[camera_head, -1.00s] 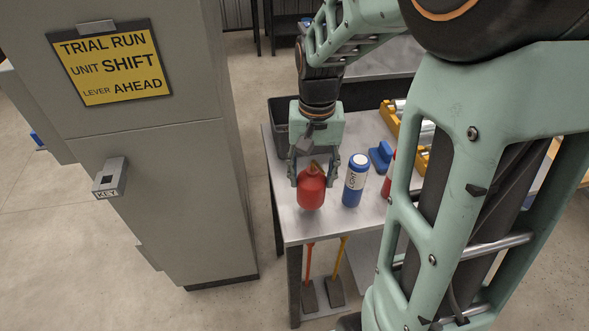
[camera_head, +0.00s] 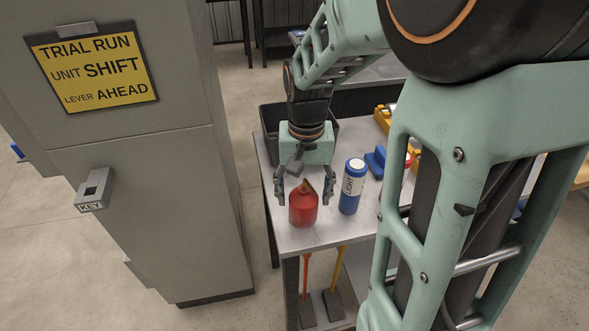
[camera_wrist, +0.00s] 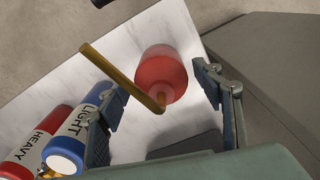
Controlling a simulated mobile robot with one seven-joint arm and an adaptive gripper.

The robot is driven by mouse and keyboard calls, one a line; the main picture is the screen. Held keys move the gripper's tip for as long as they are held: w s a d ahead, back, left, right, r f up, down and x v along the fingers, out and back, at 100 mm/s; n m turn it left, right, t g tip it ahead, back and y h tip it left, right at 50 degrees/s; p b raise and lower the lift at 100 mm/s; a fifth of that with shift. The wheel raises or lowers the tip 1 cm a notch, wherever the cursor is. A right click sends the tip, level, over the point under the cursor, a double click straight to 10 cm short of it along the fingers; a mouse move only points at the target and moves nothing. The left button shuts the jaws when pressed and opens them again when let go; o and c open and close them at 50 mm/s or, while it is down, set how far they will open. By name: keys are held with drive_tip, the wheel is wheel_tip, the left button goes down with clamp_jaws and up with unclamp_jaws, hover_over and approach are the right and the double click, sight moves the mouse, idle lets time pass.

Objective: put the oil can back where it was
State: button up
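The red oil can (camera_head: 303,207) with a brass spout stands upright on the grey bench (camera_head: 300,240), near its front left corner. It also shows in the wrist view (camera_wrist: 161,72), with the bent spout reaching left. My gripper (camera_head: 305,198) is above and around the can, its fingers spread on both sides. In the wrist view, my gripper (camera_wrist: 160,88) shows gaps between both fingers and the can, so it is open. No mark for the can's place is visible.
A blue LIGHT bottle (camera_head: 351,187) stands close right of the can; a red HEAVY bottle (camera_wrist: 39,138) is beside it in the wrist view. A dark bin (camera_head: 335,130) and a blue object (camera_head: 375,160) are behind. A grey cabinet (camera_head: 190,200) stands left.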

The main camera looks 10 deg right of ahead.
sight(304, 192)
wheel_tip(304, 192, up, 12)
drive_tip(key=shift+r+p, duration=0.15)
drive_tip(key=shift+p, duration=0.45)
idle(0.5)
